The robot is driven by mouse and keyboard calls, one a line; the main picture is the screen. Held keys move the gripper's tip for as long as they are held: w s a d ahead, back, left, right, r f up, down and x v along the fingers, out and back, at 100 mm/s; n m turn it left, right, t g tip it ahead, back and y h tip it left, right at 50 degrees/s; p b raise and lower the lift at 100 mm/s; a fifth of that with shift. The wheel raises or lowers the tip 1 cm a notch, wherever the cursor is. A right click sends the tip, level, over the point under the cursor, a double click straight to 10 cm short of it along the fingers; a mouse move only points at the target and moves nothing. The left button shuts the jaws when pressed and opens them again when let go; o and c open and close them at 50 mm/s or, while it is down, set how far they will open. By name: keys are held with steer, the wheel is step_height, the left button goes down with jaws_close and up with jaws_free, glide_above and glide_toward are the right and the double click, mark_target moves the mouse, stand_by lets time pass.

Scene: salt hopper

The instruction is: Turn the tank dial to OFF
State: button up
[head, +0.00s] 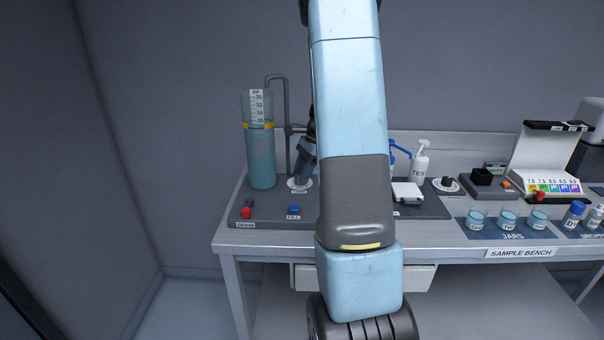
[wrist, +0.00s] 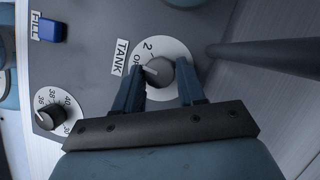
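The tank dial (wrist: 158,72) is a dark grey round knob on a white disc in the wrist view, beside a "TANK" label. Its pale pointer mark faces left and slightly up, toward the partly hidden lettering that starts with "O". A "2" is printed above it. My gripper (wrist: 162,72) has its two blue fingers on either side of the knob, with tips close to its sides. I cannot tell whether they press on it. In the head view my gripper (head: 305,148) is low over the white tank disc (head: 299,184), and the knob is hidden.
In the wrist view a numbered dial (wrist: 50,115) and a blue FILL button (wrist: 51,31) lie left. A dark pipe (wrist: 265,58) is close on the right. In the head view a tall water cylinder (head: 262,155), a red DRAIN button (head: 246,212) and jars (head: 507,221) stand on the bench.

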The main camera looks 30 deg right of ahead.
steer(key=c, duration=0.6)
steer(key=shift+w+n+g, duration=0.1)
steer(key=shift+n+g, duration=0.2)
steer(key=shift+n, duration=0.5)
steer(key=o, duration=1)
steer(key=shift+o, duration=0.2)
steer(key=v, duration=1.3)
steer(key=shift+d+r, duration=0.2)
steer(key=shift+r, duration=0.1)
